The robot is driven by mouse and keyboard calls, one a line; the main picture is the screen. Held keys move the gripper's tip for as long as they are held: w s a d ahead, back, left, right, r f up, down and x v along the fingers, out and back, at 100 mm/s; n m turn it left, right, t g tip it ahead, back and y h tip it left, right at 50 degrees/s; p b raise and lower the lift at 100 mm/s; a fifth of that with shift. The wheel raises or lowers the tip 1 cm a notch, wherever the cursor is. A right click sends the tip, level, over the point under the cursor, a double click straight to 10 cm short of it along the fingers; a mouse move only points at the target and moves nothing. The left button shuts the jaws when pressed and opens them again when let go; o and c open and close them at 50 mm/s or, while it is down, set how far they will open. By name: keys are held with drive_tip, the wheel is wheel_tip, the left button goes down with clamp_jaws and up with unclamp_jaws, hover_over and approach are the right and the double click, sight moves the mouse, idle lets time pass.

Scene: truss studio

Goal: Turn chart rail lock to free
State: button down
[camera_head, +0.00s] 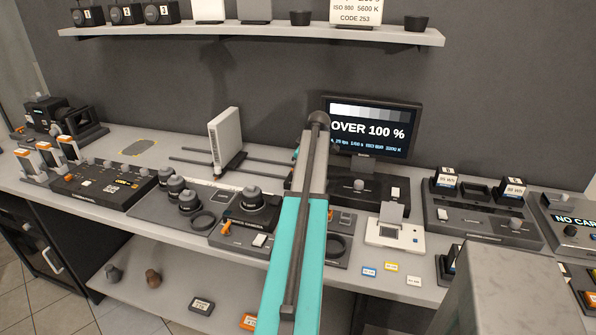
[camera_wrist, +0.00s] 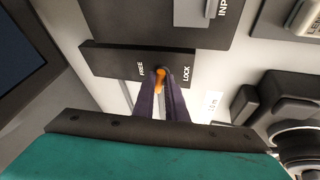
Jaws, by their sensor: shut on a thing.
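The chart rail lock is a small orange lever (camera_wrist: 160,75) on a dark panel (camera_wrist: 110,61) in the wrist view. The panel is printed FREE left of the lever and LOCK right of it. The lever stands between the two words; which one it is set to I cannot tell. My gripper (camera_wrist: 161,83) is shut on the lever, with a dark finger on each side. In the head view my arm hides the gripper and the lock. There a white chart panel (camera_head: 225,138) stands upright on dark rails (camera_head: 190,161).
A monitor (camera_head: 372,128) reading OVER 100 % stands behind my arm. The bench (camera_head: 125,218) also holds a control board (camera_head: 103,186), dark round knobs or lenses (camera_head: 189,202) and a white device (camera_head: 394,236). A shelf (camera_head: 250,32) runs above. Equipment stands close around my gripper.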

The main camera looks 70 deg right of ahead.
drive_tip(key=shift+s+d+f+n+y+b, duration=0.15)
drive_tip(key=shift+n+y+b, duration=0.1)
drive_tip(key=shift+n, duration=0.3)
drive_tip(key=shift+s+a+n+y+b, duration=0.15)
drive_tip(key=shift+n+y, duration=0.1)
drive_tip(key=shift+n, duration=0.3)
drive_tip(key=shift+d, duration=0.1)
drive_tip(key=c, duration=1.8)
unclamp_jaws()
drive_tip(key=shift+w, duration=0.15)
drive_tip(key=shift+r, duration=0.2)
drive_tip(key=b+v, duration=0.2)
drive_tip(key=v, duration=1.1)
drive_tip(key=shift+s+r, duration=0.2)
drive_tip(key=shift+s, duration=0.25)
